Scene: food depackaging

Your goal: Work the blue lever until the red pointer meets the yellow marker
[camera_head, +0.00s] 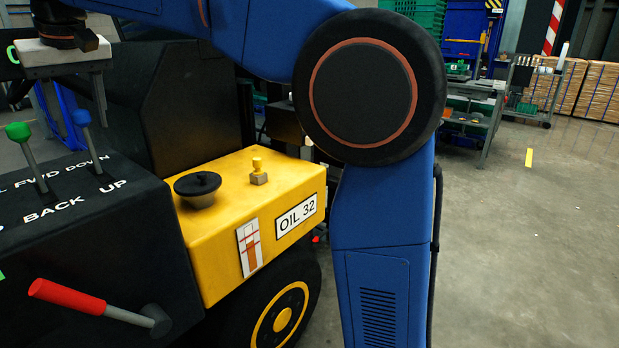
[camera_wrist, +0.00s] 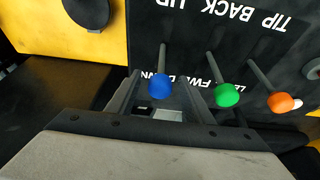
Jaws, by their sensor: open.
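The blue lever (camera_head: 82,117) has a round blue knob on a grey rod and rises from a black console between the words DOWN and UP. It leans about like the green lever beside it. My gripper (camera_wrist: 160,78) is open above the console, and in the wrist view the blue knob (camera_wrist: 160,87) appears between its fingers, not gripped. In the head view one finger hangs just beyond the knob; whether it touches cannot be told. I cannot make out a red pointer or a matching yellow marker in either view.
A green lever (camera_head: 18,131) stands close beside the blue one, and an orange-knobbed lever (camera_wrist: 280,103) lies further along. A red-handled lever (camera_head: 68,297) sticks out of the console's side. A yellow housing (camera_head: 225,245) with a black cap adjoins it.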

